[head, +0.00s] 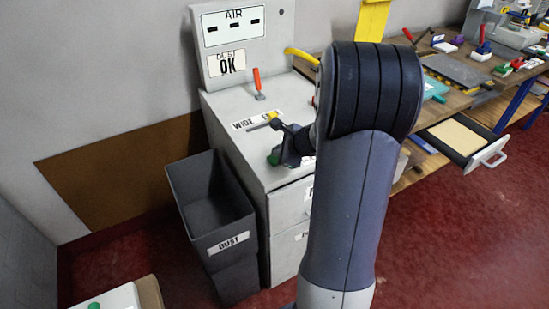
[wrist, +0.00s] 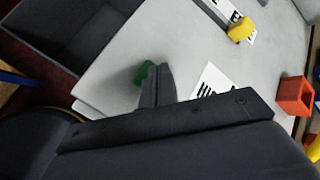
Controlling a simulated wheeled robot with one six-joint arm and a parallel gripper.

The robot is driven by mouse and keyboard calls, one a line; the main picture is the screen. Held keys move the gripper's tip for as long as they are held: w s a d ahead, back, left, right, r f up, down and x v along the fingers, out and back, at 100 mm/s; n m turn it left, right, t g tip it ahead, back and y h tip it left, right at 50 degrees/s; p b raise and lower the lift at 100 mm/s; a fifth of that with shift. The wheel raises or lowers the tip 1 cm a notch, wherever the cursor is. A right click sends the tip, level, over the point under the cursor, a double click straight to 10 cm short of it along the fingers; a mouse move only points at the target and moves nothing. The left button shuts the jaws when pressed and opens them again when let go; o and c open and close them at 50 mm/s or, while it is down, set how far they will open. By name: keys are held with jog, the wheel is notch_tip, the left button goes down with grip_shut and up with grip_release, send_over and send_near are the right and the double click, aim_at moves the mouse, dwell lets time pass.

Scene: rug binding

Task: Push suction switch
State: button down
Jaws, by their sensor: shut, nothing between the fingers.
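My gripper (head: 287,158) is over the front part of the grey cabinet top (head: 290,97). In the wrist view its dark fingers (wrist: 157,83) are shut with nothing between them. A small green part (wrist: 145,73) sits on the cabinet top right beside the fingertips, partly hidden by them; it also shows in the head view (head: 273,158) at the gripper's left. I cannot tell whether they touch. A yellow knob (wrist: 240,32) and a red part (wrist: 296,96) stand farther off. No readable label says suction, so I cannot tell which control is the suction switch.
A dark dust bin (head: 208,205) stands left of the cabinet. A red-handled lever (head: 258,85) rises near the panel marked AIR (head: 233,25). At right is a cluttered workbench (head: 455,100) with an open drawer (head: 465,138). Red floor is clear in front.

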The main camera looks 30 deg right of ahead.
jog(key=shift+f+b, duration=0.55)
jog(key=shift+b, duration=0.05)
dwell(0.4)
jog(key=shift+r+p, duration=0.85)
jog(key=shift+r, duration=0.15)
jog(key=shift+r, duration=0.1)
notch_tip(320, 180, up, 6)
jog(key=p, duration=0.5)
